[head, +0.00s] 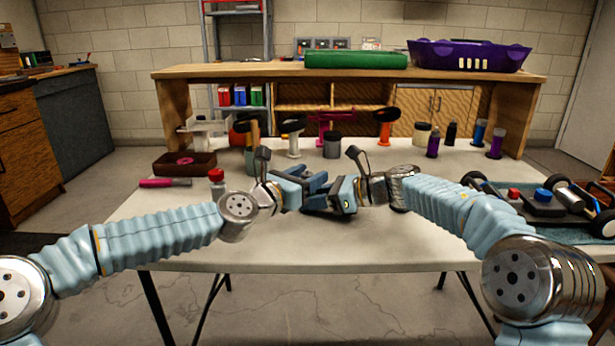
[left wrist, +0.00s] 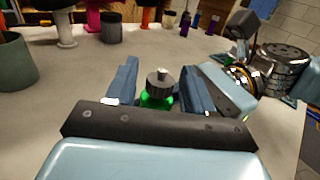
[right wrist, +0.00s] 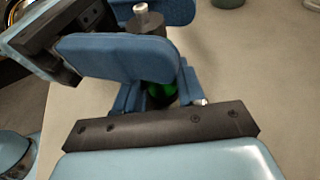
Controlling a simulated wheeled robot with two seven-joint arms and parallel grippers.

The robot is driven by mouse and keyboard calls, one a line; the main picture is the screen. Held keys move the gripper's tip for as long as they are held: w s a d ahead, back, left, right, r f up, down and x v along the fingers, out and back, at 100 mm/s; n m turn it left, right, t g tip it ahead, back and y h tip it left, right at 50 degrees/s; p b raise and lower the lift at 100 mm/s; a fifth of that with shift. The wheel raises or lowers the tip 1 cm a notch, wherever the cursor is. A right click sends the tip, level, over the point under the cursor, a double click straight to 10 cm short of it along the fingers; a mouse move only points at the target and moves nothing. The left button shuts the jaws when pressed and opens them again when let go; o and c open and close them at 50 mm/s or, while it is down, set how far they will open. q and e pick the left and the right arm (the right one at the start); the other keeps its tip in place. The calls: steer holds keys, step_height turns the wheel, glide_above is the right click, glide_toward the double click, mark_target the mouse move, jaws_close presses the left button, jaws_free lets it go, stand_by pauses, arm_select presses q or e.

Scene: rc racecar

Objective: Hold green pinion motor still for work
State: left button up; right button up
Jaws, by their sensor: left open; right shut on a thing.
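The green pinion motor (left wrist: 155,98) has a green body with a dark grey top and a silver shaft. It stands between the spread fingers of my left gripper (left wrist: 158,70), which is open around it. It also shows in the right wrist view (right wrist: 160,92), where my right gripper (right wrist: 157,85) is shut on its green lower part. A blue finger of my left gripper partly covers it there. In the head view my left gripper (head: 316,183) and right gripper (head: 325,203) meet over the table's middle and hide the motor.
The white table (head: 280,250) is clear in front. A racecar chassis (head: 545,208) lies at the right. A red-capped bottle (head: 217,184), a pink-handled tool (head: 165,183) and a brown tray (head: 200,165) sit at the left. Several cups and bottles stand behind the grippers, including a grey cup (head: 332,147).

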arm_select(q)
jaws_close()
steer(key=shift+r, duration=0.6)
jaws_free()
steer(key=shift+s, duration=0.1)
steer(key=v, duration=1)
steer(key=shift+s+a, duration=0.15)
steer(key=shift+a, duration=0.2)
steer(key=shift+s+a, duration=0.3)
steer(key=shift+s, duration=0.25)
